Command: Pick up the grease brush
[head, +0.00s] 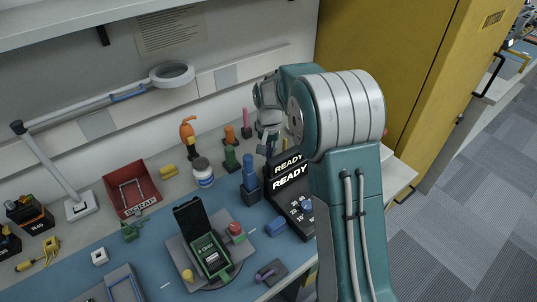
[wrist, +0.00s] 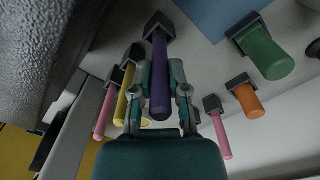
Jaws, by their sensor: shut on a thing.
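My gripper (wrist: 160,68) is shut on a purple-handled tool (wrist: 160,100), with one finger on each side of the handle. The handle's far end sits in or against a dark square holder (wrist: 158,25); I cannot tell whether it has lifted. No brush head or label shows, so I cannot confirm that this is the grease brush. In the head view my gripper (head: 268,128) points down at the back of the bench, right of the pink handle (head: 246,122), and the purple tool below it is mostly hidden.
Yellow (wrist: 125,95), pink (wrist: 105,115), orange (wrist: 249,102) and green (wrist: 265,55) handles stand in holders close by. A black READY unit (head: 288,200) and a blue handle (head: 249,172) are in front. A yellow cabinet (head: 415,60) stands right.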

